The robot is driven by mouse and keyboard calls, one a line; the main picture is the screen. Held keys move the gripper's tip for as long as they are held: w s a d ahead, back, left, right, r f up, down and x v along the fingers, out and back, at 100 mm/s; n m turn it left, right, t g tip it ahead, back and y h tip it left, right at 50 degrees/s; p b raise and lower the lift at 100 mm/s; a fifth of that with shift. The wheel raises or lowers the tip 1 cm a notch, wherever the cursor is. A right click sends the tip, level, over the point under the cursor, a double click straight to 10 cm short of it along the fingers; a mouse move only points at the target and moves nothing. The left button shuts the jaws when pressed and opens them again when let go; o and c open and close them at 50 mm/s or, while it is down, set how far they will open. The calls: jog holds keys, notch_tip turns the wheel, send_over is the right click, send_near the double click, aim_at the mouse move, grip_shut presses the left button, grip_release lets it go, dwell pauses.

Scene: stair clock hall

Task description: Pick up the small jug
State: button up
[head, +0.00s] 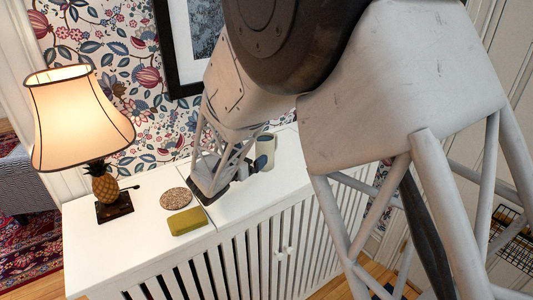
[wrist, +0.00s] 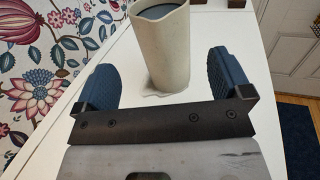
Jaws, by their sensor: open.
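The small jug is a tall cream vessel with a dark inside, upright on the white cabinet top. In the wrist view the jug (wrist: 163,50) stands between the two blue finger pads of my gripper (wrist: 165,72), with a visible gap on each side. In the head view the jug (head: 268,146) is near the wall, partly hidden behind my gripper (head: 255,165). My gripper is open, low over the cabinet top, and holds nothing. I cannot see a handle on the jug clearly.
The white slatted cabinet (head: 150,195) also holds a lit lamp (head: 85,120), a round cork-like coaster (head: 175,198) and an olive-green box (head: 187,221), all left of my gripper. A patterned wall and a framed picture (head: 190,50) stand behind. The cabinet's front edge is close.

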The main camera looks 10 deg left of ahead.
aim_at(265, 144)
jog(key=shift+x, duration=1.3)
jog(key=shift+w+d, duration=0.1)
jog(key=shift+x, duration=2.5)
jog(key=shift+d+f, duration=0.1)
jog(key=shift+f, duration=0.05)
jog(key=shift+c, duration=0.3)
jog(key=c, duration=1.2)
jog(key=shift+c, duration=0.2)
jog(key=shift+r, duration=0.5)
